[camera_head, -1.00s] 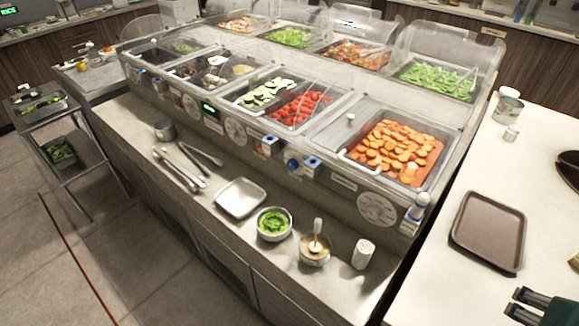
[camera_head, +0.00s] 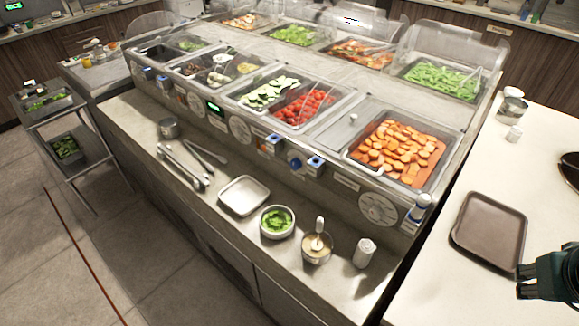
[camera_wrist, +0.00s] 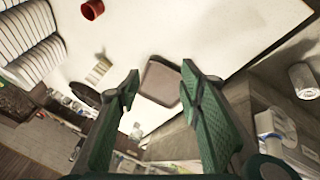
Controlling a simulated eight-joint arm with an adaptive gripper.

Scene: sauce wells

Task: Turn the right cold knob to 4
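A blue round knob (camera_head: 295,164) sits on the front panel of the food counter, right of the middle, between two blue-and-white fittings. Its setting is too small to read, and I cannot tell for sure that it is the right cold knob. My gripper (camera_head: 523,282) is at the lower right edge of the head view, over the white side counter and well apart from the panel. In the wrist view my gripper (camera_wrist: 160,72) has its two green fingers spread with nothing between them. No knob can be made out in the wrist view.
A brown tray (camera_head: 490,232) lies on the white counter beside my gripper. A white shaker (camera_head: 364,252), a sauce pot (camera_head: 317,247), a green bowl (camera_head: 277,222) and a metal tray (camera_head: 244,196) stand on the ledge below the panel.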

